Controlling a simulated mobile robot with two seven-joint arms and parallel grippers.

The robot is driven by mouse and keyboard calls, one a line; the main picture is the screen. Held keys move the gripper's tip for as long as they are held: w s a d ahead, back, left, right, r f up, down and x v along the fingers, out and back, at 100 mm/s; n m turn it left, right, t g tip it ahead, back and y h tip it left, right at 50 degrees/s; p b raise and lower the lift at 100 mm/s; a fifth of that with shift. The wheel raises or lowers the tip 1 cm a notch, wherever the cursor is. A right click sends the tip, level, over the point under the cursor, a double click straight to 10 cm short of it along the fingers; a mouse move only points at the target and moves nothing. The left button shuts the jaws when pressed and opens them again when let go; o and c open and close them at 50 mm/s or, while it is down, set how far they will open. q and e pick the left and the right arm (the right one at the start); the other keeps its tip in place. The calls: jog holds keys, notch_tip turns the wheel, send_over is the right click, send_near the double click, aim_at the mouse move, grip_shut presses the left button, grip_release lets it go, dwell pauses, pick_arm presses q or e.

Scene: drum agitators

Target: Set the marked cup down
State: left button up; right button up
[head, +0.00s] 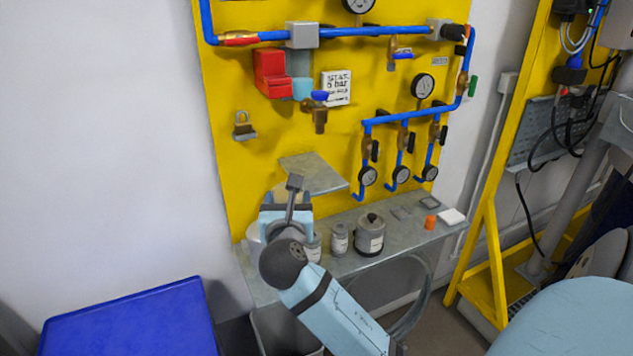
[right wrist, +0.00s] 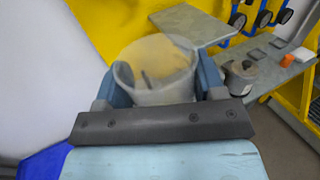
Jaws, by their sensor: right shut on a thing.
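A whitish cup (right wrist: 160,88) is between the fingers of my right gripper (right wrist: 158,82) in the right wrist view, its open rim facing up. Its inside looks yellowish with dark streaks; I cannot make out a clear mark. In the head view the right gripper (head: 286,214) is over the left end of the grey shelf (head: 345,266). The cup (head: 254,240) is mostly hidden behind my gripper and wrist there. I cannot tell whether its bottom touches the shelf. My left gripper is out of view.
A lidded metal pot (head: 370,238), a small grey can (head: 339,242), an orange cup (head: 430,222) and a white block (head: 451,217) stand on the shelf. A small upper plate (head: 315,174) juts from the yellow panel (head: 250,185) close by. A blue surface (head: 130,325) lies lower left.

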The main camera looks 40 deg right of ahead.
jog(key=d+r+m+g+h, duration=0.3)
jog(key=d, duration=0.1)
jog(key=p, duration=0.1)
send_over(319, 179)
jog(key=v, duration=0.5)
jog(key=shift+s, duration=0.1)
jog(key=x, duration=0.5)
jog(key=shift+p, duration=0.3)
jog(key=shift+d+f+n, duration=0.1)
jog(key=shift+f+n, duration=0.2)
jog(key=shift+f, duration=0.6)
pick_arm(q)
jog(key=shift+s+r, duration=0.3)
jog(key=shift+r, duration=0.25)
pick_arm(e)
jog(key=shift+r, duration=0.1)
